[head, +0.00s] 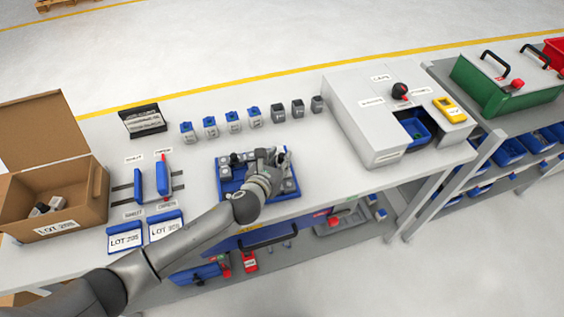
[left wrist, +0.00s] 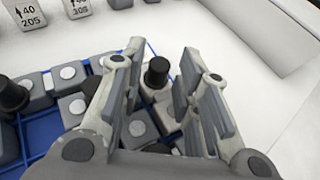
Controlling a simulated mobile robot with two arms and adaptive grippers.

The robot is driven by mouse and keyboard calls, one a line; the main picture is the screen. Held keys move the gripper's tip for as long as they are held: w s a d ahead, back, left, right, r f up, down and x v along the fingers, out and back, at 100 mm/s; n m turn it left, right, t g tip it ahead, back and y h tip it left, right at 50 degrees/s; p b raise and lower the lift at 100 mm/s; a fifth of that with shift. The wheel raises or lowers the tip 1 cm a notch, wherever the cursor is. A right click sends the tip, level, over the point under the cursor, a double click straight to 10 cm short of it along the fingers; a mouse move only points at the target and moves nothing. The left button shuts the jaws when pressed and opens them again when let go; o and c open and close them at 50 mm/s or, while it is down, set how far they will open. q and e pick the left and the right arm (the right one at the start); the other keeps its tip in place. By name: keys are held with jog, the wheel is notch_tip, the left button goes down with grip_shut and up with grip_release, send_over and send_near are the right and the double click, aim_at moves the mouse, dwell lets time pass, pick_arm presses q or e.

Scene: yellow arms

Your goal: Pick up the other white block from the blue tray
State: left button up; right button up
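The blue tray (head: 227,192) stands on the bench near its front edge and holds several grey blocks, some with black knobs and some with pale round tops. My left gripper (head: 270,160) is over the right part of the tray. In the left wrist view its two fingers (left wrist: 165,88) are spread apart, with a pale block with a black knob (left wrist: 157,74) showing in the gap beyond them. A grey block with a round top (left wrist: 138,128) shows lower between the fingers. The fingers hide part of the tray. I cannot tell for sure which block is the white one. My right gripper is not in view.
A row of small blue-topped and grey blocks (head: 233,122) stands behind the tray. A white machine (head: 365,125) with a blue bin stands to the right. An open cardboard box (head: 62,217) and blue lot cards (head: 125,238) are at the left.

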pick_arm(q)
jog(key=shift+w+d+f, duration=0.15)
jog(key=shift+w, duration=0.2)
jog(key=shift+c, duration=0.4)
grip_shut()
